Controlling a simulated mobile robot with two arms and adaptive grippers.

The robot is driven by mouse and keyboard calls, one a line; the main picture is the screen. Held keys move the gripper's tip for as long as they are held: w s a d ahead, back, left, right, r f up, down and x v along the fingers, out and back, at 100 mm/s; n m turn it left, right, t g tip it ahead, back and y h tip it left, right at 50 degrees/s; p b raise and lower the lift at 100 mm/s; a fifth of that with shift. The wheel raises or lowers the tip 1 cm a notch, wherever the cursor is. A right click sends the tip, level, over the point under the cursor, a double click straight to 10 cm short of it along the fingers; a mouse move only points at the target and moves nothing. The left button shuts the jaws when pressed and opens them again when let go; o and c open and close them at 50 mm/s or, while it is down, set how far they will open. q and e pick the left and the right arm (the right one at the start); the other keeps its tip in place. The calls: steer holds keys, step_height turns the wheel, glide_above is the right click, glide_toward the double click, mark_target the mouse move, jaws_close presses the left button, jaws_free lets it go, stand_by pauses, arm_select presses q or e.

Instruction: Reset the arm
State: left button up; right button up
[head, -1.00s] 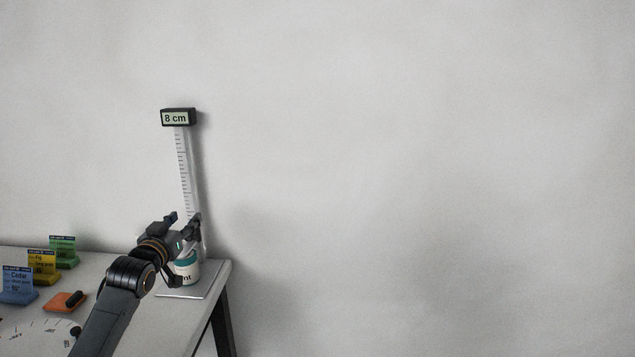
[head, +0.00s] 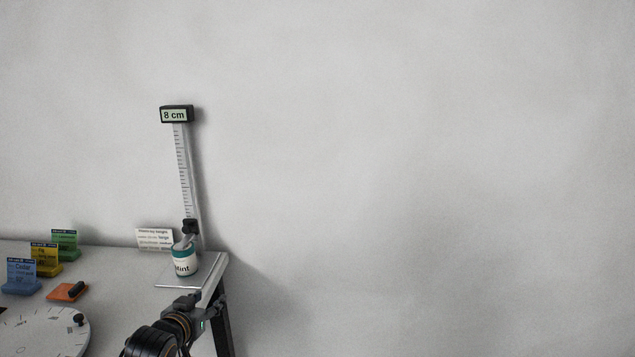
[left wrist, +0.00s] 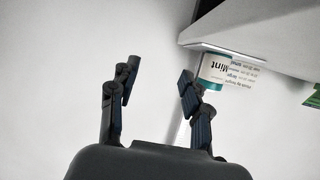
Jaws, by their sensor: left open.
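My left gripper (head: 203,300) is in the head view at the table's front right edge, below and apart from the height gauge. In the left wrist view its two fingers (left wrist: 155,95) are spread with nothing between them. The Mint can (head: 185,263), white with a teal band, stands on the gauge's base plate under the black slider. The can also shows in the left wrist view (left wrist: 222,72), beyond the right finger. The height gauge (head: 184,165) stands upright and its display (head: 176,114) reads 8 cm. My right gripper is not in view.
A white turntable dial (head: 40,330) lies at the lower left of the table. Blue (head: 22,277), yellow (head: 45,262) and green (head: 66,246) card stands and an orange block (head: 68,291) are behind it. A white text card (head: 154,239) stands by the gauge. Right of the table is bare wall.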

arm_select(q)
steer(key=s+d+f+g, duration=0.3)
steer(key=s+f, duration=0.4)
steer(key=s, duration=0.3)
steer(key=s+d+f+g, duration=0.2)
steer(key=s+f, duration=0.5)
steer(key=s, duration=0.3)
steer(key=s+f+g+y, duration=0.15)
steer(key=s+g, duration=0.35)
steer(key=s, duration=1.9)
step_height(320, 180, down, 26)
steer(key=g, duration=0.2)
steer(key=s+a+f+g, duration=0.1)
steer(key=s+a+f, duration=0.2)
steer(key=s+f, duration=1.4)
steer(key=shift+s+m, duration=0.25)
steer(key=shift+m, duration=0.05)
